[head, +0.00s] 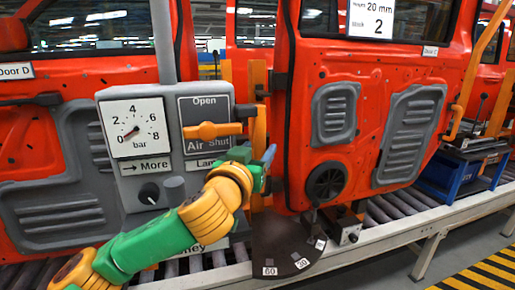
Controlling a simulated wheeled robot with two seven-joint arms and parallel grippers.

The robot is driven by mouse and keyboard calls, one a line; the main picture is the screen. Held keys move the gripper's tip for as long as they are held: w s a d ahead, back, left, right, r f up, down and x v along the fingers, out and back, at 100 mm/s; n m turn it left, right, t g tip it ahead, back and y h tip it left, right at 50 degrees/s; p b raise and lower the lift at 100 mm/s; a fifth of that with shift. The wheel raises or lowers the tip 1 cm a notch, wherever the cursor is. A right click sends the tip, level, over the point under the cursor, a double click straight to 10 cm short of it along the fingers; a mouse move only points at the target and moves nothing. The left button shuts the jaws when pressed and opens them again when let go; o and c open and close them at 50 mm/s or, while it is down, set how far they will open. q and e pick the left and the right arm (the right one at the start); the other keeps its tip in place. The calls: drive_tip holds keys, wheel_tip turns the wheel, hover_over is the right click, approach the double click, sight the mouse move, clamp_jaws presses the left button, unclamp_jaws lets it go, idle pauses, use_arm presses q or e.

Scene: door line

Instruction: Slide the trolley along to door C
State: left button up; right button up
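No part in view is marked as the trolley, so I cannot tell which it is. A grey control panel (170,195) on a post has a bar gauge (136,127), an orange air lever (214,131) and a black knob (149,193). The door C label (430,51) is on the red door (375,110) right of the panel. My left gripper (268,165) is in front of the panel's lower right edge, beside an orange upright bar (258,125). Its fingers are seen edge-on, so their opening and any contact are unclear. My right gripper is not in view.
A roller conveyor (400,205) runs below the doors. A blue bin (447,178) stands at right. A dark plate with number marks (285,245) is below my gripper. Striped floor (480,275) lies front right.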

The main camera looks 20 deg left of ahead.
use_arm(q)
drive_tip(key=shift+w, duration=0.1)
drive_tip(key=c, duration=0.3)
drive_tip(key=shift+d, duration=0.1)
drive_tip(key=c, duration=0.4)
clamp_jaws()
drive_tip(key=shift+r, duration=0.2)
